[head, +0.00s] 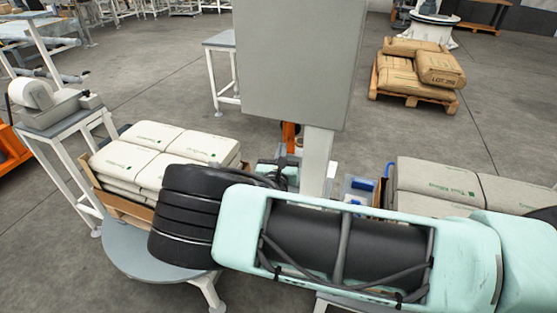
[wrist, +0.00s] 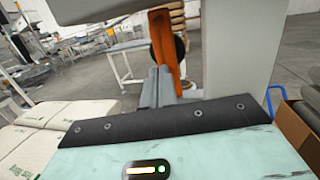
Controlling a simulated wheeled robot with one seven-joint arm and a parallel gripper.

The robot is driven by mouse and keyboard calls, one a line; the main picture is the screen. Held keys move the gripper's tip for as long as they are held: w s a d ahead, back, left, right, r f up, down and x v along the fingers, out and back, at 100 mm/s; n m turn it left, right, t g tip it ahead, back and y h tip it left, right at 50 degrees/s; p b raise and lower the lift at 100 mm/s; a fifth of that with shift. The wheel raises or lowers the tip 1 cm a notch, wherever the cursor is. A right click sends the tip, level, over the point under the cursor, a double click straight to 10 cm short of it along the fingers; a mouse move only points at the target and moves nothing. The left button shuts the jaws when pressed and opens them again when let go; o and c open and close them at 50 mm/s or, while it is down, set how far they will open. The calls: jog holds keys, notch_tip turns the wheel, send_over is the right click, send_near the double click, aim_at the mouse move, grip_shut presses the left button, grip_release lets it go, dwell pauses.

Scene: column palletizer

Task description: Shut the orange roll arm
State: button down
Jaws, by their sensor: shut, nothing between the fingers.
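The orange roll arm (wrist: 163,38) stands upright near the middle of the wrist view, beside a grey machine column. A dark round part shows at its right edge. In the head view only a small piece of orange (head: 289,134) shows beside the column, above my wrist. My gripper (wrist: 161,72) is shut and empty, its grey fingers pointing at the lower part of the orange arm. The fingertips overlap it in the picture; I cannot tell if they touch. In the head view my own arm hides most of the gripper.
Stacked white sacks (head: 155,140) are at left, more sacks (head: 435,180) at right. A pallet of brown sacks (head: 415,75) stands farther back.

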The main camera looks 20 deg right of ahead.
aim_at(285, 134)
jog(key=shift+p+x, duration=0.45)
jog(key=shift+x, duration=1.25)
jog(key=shift+w+d+r+p, duration=0.25)
jog(key=shift+r+p, duration=0.3)
jog(key=shift+p, duration=0.25)
jog(key=w+d+p, duration=0.1)
jog(key=w+d+r+g+p, duration=0.1)
jog(key=shift+w+r+y, duration=0.1)
jog(key=shift+w+y, duration=0.2)
jog(key=shift+w, duration=0.1)
